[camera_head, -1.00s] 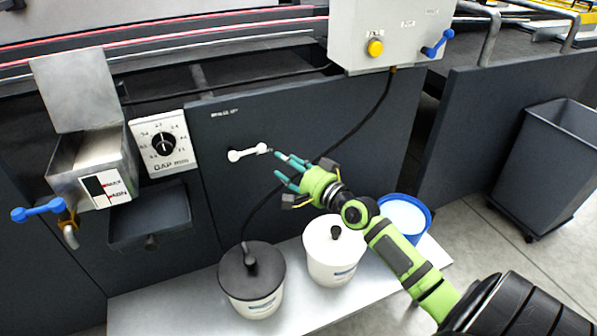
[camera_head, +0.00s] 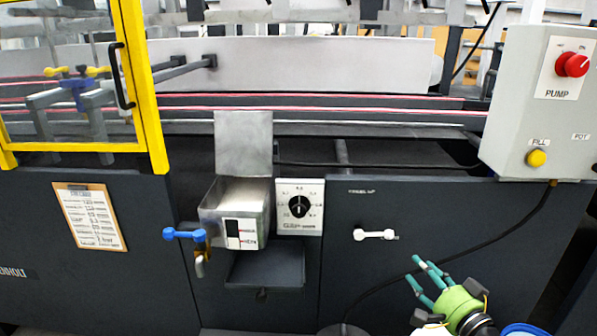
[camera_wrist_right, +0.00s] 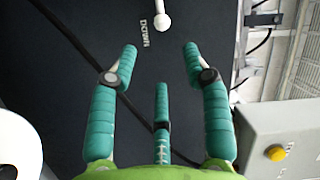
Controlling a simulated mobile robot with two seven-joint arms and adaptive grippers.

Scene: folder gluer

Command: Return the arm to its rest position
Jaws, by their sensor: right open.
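My right gripper (camera_head: 425,280) is at the lower right of the head view, in front of the dark machine panel (camera_head: 345,275). Its teal fingers are spread and hold nothing. In the right wrist view the gripper (camera_wrist_right: 160,60) is also open, with its fingers apart before the dark panel. A white lever handle (camera_head: 376,235) is up and to the left of the fingers in the head view, and its knob (camera_wrist_right: 162,22) lies beyond the fingertips in the wrist view. They look apart. Most of my right arm is out of the head view. My left gripper is not in view.
A control box (camera_head: 540,110) with a red pump knob (camera_head: 573,65) and yellow button (camera_head: 537,158) juts out at the right. A cable hangs across the panel.

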